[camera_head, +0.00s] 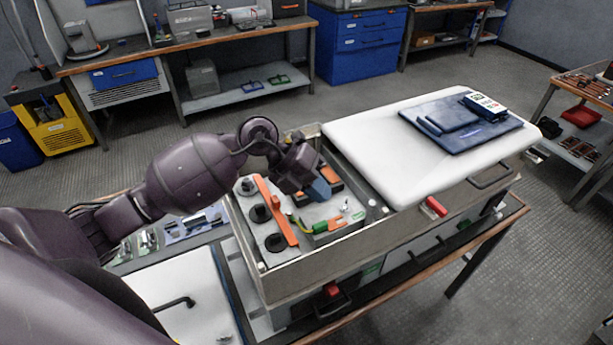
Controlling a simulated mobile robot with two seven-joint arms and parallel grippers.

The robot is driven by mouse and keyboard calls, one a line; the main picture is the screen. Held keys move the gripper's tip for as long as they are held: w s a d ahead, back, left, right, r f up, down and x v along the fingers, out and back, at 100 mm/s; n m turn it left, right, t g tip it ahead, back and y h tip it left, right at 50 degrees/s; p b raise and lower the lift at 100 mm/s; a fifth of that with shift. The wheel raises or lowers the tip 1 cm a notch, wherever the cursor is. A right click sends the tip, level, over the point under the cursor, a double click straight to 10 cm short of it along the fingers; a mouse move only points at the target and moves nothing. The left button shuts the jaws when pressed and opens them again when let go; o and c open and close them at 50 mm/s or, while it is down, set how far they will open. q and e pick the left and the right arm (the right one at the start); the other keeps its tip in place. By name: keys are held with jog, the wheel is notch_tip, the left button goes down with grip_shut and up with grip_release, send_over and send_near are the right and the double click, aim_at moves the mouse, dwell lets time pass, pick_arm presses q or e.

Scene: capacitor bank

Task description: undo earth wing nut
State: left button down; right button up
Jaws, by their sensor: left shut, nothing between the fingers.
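The open bay of the grey cabinet (262,276) holds the capacitor parts. A small silvery piece (346,206), perhaps the earth wing nut, stands at the right of the bay; it is too small to make out its wings. A green and yellow earth lead (318,227) lies just in front of it. An orange bar (275,210) runs beside several black round terminals (260,213). My left gripper (322,190) is over the bay, behind and left of the silvery piece, shut and holding nothing. The arm hides part of the bay's back. My right gripper is out of view.
A white lid (370,140) covers the cabinet's right part, with a blue folder (462,122) and a meter (485,104) on it. The bay's raised walls surround the parts. A tray of small hardware (190,226) lies left of the cabinet. Benches stand behind.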

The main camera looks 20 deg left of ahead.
aim_at(343, 211)
pick_arm(q)
jog(key=shift+x, duration=1.75)
